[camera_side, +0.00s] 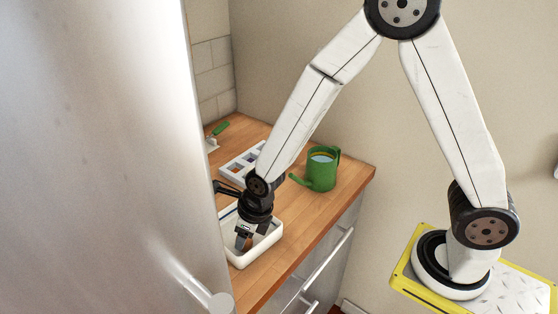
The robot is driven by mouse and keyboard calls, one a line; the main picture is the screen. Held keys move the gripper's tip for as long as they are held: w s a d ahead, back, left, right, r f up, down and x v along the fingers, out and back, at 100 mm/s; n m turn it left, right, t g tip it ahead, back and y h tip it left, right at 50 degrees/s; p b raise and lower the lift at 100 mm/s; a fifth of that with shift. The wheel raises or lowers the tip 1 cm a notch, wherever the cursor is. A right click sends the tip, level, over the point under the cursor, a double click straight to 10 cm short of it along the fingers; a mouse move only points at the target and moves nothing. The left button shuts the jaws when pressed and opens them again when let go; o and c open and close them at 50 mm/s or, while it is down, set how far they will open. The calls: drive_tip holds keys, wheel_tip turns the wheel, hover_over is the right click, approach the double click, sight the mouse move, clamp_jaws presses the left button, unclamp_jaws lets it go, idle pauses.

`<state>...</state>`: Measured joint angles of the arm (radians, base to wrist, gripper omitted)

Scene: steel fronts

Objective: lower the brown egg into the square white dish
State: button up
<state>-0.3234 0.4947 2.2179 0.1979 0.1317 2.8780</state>
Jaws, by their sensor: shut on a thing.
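The square white dish (272,240) sits on the wooden counter near its front edge, partly hidden by the steel front at left. My gripper (243,243) points down inside the outline of the dish. It is shut on the brown egg (248,244), of which only a small brown patch shows between the dark fingers. I cannot tell whether the egg touches the dish floor.
A green watering can (322,169) stands on the counter (300,217) behind and right of the dish. A white tray with compartments (238,162) and a green-handled tool (219,130) lie farther back. A large steel door (100,160) blocks the left side.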

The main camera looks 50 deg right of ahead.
drive_tip(key=o, duration=0.8)
drive_tip(key=shift+r, duration=0.1)
drive_tip(key=shift+v, duration=3.85)
drive_tip(key=shift+d, duration=0.1)
